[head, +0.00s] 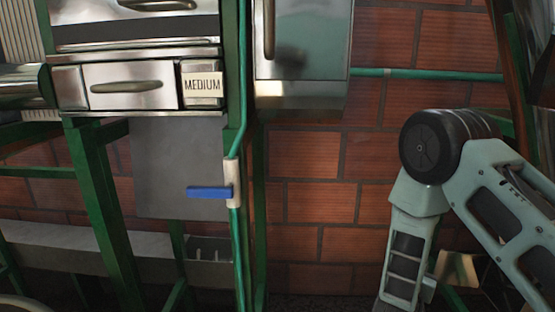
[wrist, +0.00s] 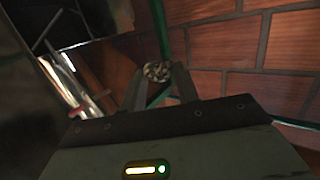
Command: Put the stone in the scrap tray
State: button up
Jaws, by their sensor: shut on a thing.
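My gripper (wrist: 158,73) is shut on a small, rough, mottled stone (wrist: 156,70). The stone sits between the fingertips in the wrist view, with a brick wall and green pipework behind it. In the head view my arm is at the right, but the gripper and the stone do not show clearly there. I cannot make out a scrap tray for certain in either view.
A steel machine with a drawer (head: 130,86) and a "MEDIUM" label (head: 202,86) stands at the left on green legs. A green pipe with a blue valve handle (head: 208,192) runs down beside it. A long grey trough (head: 80,250) is low at the left. The brick wall (head: 320,200) is behind.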

jog(key=s+a+r+n+t+y+p, duration=0.2)
jog(key=r+n+y+p, duration=0.4)
jog(key=y+p, duration=0.4)
jog(key=shift+s+a+r+n+t+p, duration=0.35)
jog(key=shift+s+n+t, duration=0.2)
jog(key=shift+n+t, duration=0.2)
jog(key=shift+s, duration=0.1)
